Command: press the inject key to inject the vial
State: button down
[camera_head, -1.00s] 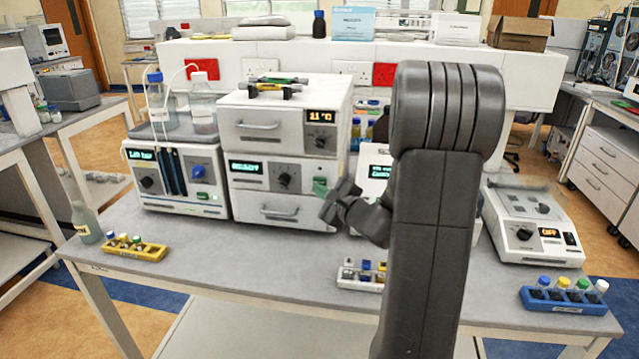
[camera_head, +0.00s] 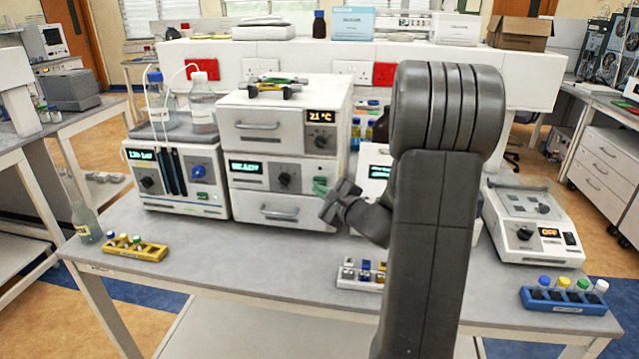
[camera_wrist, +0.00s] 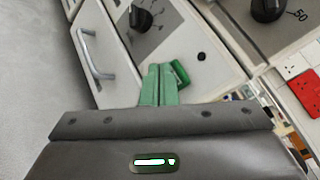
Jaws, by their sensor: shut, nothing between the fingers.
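The injector unit (camera_head: 255,178) is the middle module of the white stack, with a lit display and a dark knob (camera_head: 284,180). A green key (camera_wrist: 180,73), apparently the inject key, is on its front panel in the wrist view. My gripper (camera_wrist: 158,68) is shut and empty, its two green fingers side by side. The fingertips are at the panel, just left of the key in that view; I cannot tell whether they touch it. In the head view my gripper (camera_head: 320,187) is at the module's right side and hides the key. The vial being injected is not identifiable.
A drawer with a metal handle (camera_head: 279,213) is below the module. A pump unit (camera_head: 178,178) stands left, a hotplate-like device (camera_head: 537,228) right. Vial racks, yellow (camera_head: 135,248), white (camera_head: 361,274) and blue (camera_head: 569,296), stand near the front edge.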

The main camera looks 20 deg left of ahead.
jog(key=shift+w, duration=0.15)
jog(key=shift+w+a+b, duration=0.15)
jog(key=shift+w+b, duration=0.1)
jog(key=shift+b, duration=0.05)
jog(key=shift+w, duration=0.35)
dwell(0.5)
dwell(0.4)
jog(key=shift+s+b, duration=0.75)
jog(key=shift+s, duration=0.1)
jog(key=s+b, duration=0.1)
jog(key=s, duration=0.1)
jog(key=s+d+b, duration=0.1)
jog(key=s, duration=0.1)
jog(key=shift+s+d, duration=0.2)
jog(key=shift+s, duration=0.15)
